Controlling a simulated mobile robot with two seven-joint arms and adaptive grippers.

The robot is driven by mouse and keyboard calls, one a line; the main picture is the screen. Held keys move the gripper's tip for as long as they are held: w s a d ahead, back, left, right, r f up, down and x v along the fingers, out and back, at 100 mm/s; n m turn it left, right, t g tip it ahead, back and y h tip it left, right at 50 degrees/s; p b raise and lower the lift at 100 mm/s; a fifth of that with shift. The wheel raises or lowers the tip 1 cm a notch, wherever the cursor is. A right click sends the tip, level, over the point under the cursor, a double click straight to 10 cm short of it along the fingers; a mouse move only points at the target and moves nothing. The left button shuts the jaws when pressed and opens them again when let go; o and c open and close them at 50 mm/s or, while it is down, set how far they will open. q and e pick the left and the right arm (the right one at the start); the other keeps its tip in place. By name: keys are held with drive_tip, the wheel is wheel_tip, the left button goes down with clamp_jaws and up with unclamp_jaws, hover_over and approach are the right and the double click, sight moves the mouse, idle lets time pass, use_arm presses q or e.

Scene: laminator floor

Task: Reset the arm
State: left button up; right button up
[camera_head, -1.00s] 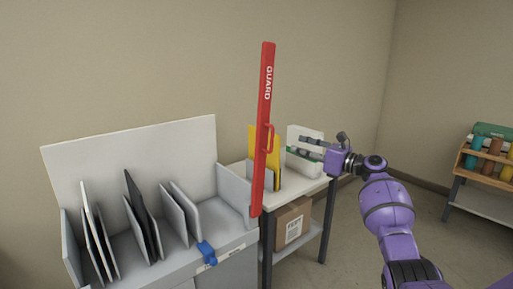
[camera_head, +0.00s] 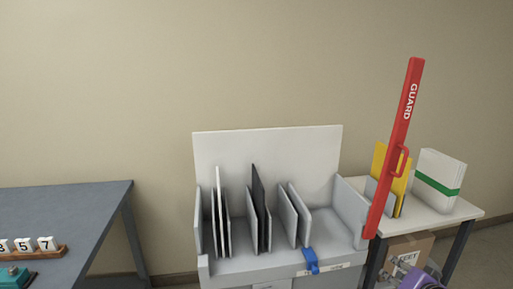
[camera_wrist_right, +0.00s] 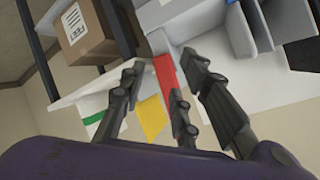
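My right gripper (camera_head: 398,268) is at the lower right of the head view, in front of the small white table, partly cut off by the frame edge. In the right wrist view its dark fingers (camera_wrist_right: 160,78) are spread apart with nothing held. The red guard bar (camera_head: 405,110) stands raised and slightly tilted at the right side of the grey slotted station; in the wrist view part of the red guard (camera_wrist_right: 168,88) shows beyond the fingers. My left gripper is in neither view.
The grey station (camera_head: 225,264) holds several upright panels and has a blue latch (camera_head: 311,260). The white table (camera_head: 466,212) carries a yellow folder (camera_head: 380,160) and a white-green binder (camera_head: 440,172); a cardboard box (camera_head: 411,246) sits below. A dark table (camera_head: 70,215) stands left.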

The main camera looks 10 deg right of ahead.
drive_tip(key=s+a+f+n+g+p, duration=0.1)
drive_tip(key=s+a+f+n, duration=0.35)
drive_tip(key=s+a, duration=0.4)
drive_tip(key=s+a+f+n+p, duration=0.1)
drive_tip(key=s+a+f+n, duration=0.4)
drive_tip(key=s+a, duration=0.4)
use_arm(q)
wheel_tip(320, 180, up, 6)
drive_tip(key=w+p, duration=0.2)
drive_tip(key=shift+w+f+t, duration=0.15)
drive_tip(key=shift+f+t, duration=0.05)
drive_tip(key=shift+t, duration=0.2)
use_arm(e)
drive_tip(key=s+a+f+g, duration=0.1)
drive_tip(key=s+a, duration=0.5)
drive_tip(key=s, duration=0.6)
drive_tip(key=s+a+f+g+y, duration=0.1)
drive_tip(key=s+a+f, duration=0.3)
drive_tip(key=s, duration=0.8)
drive_tip(key=shift+a+g+y, duration=0.3)
drive_tip(key=shift+a+g, duration=0.1)
drive_tip(key=shift+a, duration=0.55)
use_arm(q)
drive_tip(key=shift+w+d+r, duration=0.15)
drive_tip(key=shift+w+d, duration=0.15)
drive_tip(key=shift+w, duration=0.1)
use_arm(e)
drive_tip(key=shift+m, duration=0.25)
